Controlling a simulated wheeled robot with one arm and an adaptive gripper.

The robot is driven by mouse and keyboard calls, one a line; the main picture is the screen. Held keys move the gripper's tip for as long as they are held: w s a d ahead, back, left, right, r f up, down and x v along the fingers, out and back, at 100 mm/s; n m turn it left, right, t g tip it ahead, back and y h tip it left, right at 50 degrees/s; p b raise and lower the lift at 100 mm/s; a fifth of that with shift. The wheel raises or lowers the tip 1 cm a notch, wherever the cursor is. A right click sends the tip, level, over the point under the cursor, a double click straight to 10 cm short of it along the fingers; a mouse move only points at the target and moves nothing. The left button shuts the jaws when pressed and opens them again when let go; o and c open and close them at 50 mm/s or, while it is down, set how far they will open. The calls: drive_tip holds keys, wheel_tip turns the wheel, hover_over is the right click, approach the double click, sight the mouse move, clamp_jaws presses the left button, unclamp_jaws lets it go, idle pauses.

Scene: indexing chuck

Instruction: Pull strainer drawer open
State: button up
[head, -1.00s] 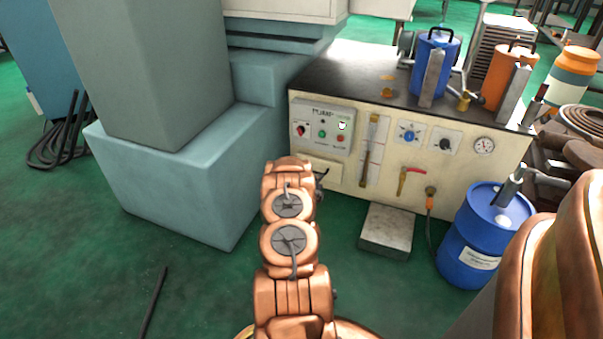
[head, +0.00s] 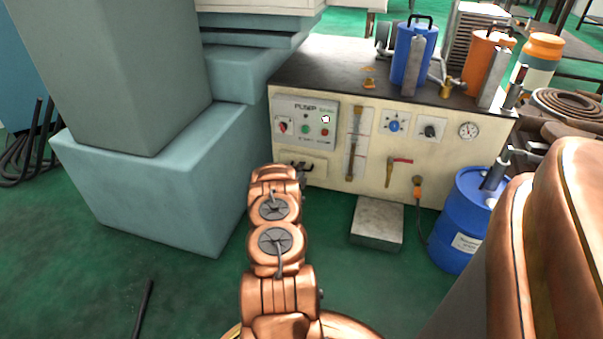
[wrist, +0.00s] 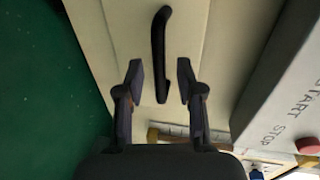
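The strainer drawer (head: 319,167) is a cream front low on the left of the pump cabinet, under the control panel, and looks shut. Its black bar handle shows in the wrist view (wrist: 160,45), running up and down the picture on the pale drawer front (wrist: 130,35). My gripper (wrist: 160,74) is open, one dark finger on each side of the handle's lower end. I see gaps between fingers and handle; the depth between them is hard to judge. In the head view my copper arm hides most of the gripper and part of the drawer.
The control panel (head: 305,122) juts out above the drawer; its START/STOP face (wrist: 290,100) is at right in the wrist view. A teal machine base (head: 160,190) stands left. A grey block (head: 378,222) and blue drum (head: 462,220) stand right. Green floor lies between.

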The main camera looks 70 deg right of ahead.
drive_tip(key=shift+d+f, duration=0.15)
drive_tip(key=shift+d, duration=0.35)
clamp_jaws()
idle(0.5)
